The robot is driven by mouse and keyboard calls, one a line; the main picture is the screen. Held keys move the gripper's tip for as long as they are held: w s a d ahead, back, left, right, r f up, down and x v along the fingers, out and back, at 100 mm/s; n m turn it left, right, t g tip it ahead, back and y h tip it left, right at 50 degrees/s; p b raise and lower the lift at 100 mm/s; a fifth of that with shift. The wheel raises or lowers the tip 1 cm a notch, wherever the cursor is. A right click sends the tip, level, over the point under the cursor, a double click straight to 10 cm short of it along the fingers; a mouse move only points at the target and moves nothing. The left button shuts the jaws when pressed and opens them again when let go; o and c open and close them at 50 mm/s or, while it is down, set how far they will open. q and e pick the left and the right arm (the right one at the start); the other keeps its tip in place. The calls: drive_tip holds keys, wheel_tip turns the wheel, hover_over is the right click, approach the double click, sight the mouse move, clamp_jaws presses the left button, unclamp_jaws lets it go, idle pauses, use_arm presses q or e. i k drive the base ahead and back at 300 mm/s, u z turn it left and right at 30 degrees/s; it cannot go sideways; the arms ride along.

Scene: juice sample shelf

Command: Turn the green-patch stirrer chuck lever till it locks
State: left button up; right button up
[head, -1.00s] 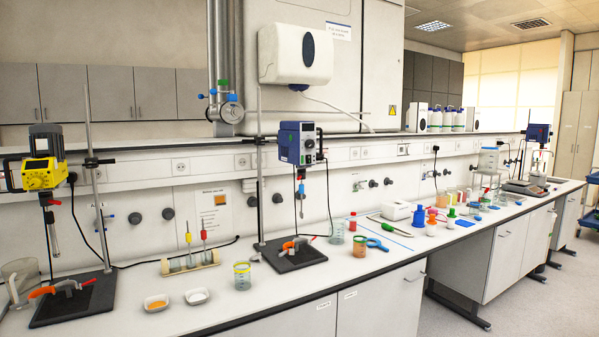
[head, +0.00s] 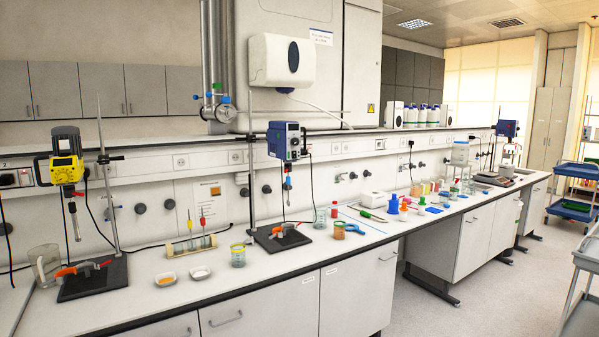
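Three overhead stirrers stand along the bench. A yellow stirrer (head: 66,171) hangs on a stand at the left, with a chuck and shaft (head: 74,215) below it. A blue stirrer (head: 284,141) hangs on the middle stand, with a small blue and red chuck (head: 288,182) under it. Another blue stirrer (head: 507,129) is far off at the right end. I cannot make out a green patch or a lever's position on any chuck at this size. Neither of my grippers is in view.
The white bench (head: 130,303) holds a beaker (head: 44,264), two small dishes (head: 200,272), a tube rack (head: 191,245), a green-rimmed jar (head: 238,256) and several coloured bottles. Orange-handled clamps lie on the stand bases. Open floor and blue-shelved carts (head: 572,208) are at the right.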

sight(287, 167)
drive_tip(key=z, duration=0.6)
drive_tip(key=i, duration=1.5)
drive_tip(key=u, duration=0.55)
drive_tip(key=i, duration=1)
drive_tip(key=u, duration=0.95)
